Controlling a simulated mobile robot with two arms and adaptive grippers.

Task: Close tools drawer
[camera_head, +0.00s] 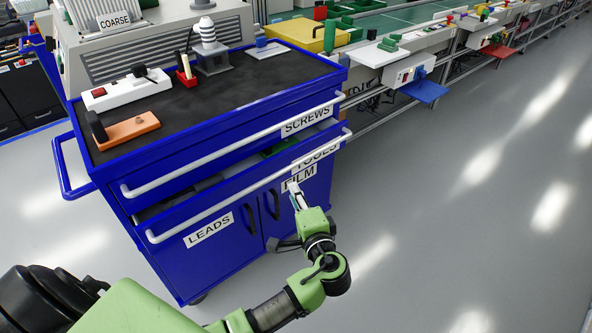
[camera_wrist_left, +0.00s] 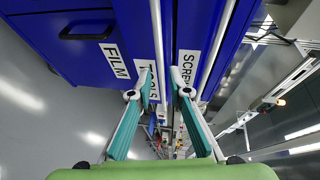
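The tools drawer (camera_head: 215,205) is the second drawer of the blue cabinet (camera_head: 100,185). It stands partly pulled out, with a dark gap above its front. Its long white handle (camera_head: 250,187) also shows in the left wrist view (camera_wrist_left: 157,35). The TOOLS label (camera_head: 316,158) is partly covered by the handle. My left gripper (camera_head: 294,190) is in front of the drawer's right half, near the FILM label. In the left wrist view its two fingers (camera_wrist_left: 161,82) are apart, with the handle running between their tips. I cannot tell whether they touch it. My right gripper is not in view.
The SCREWS drawer (camera_head: 225,140) above looks shut. A green item (camera_head: 283,146) shows inside the gap. Cabinet doors labelled LEADS (camera_head: 209,229) and FILM (camera_head: 299,178) lie below. The top holds a power strip (camera_head: 127,88) and small tools. Floor to the right is clear.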

